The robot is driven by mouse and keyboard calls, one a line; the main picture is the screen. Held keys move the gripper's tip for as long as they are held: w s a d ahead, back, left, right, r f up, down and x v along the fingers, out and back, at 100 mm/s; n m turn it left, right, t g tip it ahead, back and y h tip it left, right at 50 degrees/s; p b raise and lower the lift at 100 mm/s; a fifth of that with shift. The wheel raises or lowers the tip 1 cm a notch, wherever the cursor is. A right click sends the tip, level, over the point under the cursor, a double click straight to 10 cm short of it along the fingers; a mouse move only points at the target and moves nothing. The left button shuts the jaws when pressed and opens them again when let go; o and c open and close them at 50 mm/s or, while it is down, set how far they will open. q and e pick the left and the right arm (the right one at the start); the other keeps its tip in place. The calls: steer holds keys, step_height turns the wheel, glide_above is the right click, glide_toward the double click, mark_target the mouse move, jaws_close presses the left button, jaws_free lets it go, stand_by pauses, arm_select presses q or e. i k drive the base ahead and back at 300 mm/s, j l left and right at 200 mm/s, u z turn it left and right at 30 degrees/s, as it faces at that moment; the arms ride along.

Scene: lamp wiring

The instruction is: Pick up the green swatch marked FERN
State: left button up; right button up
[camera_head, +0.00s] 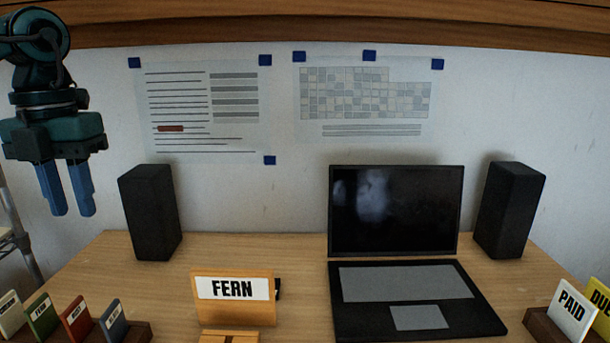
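A green swatch (41,315) stands in a dark brown holder (137,334) at the lower left, between a cream swatch (11,314) and a red swatch (76,319). Its small white label is too small to read surely. A wooden sign (233,310) with a white card reading FERN stands at the front middle of the desk. My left gripper (70,211) hangs at the upper left with blue fingers pointing down. It is open and empty, well above the swatches. My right gripper is out of view.
A blue swatch (112,321) stands at the right end of the holder. A laptop (400,285) sits between two black speakers (149,214) (509,210). White PAID (571,309) and yellow cards stand at the lower right. The desk between left speaker and sign is clear.

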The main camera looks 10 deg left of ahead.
mark_target(41, 315)
steer(key=k+l, duration=0.7)
steer(key=l, duration=0.15)
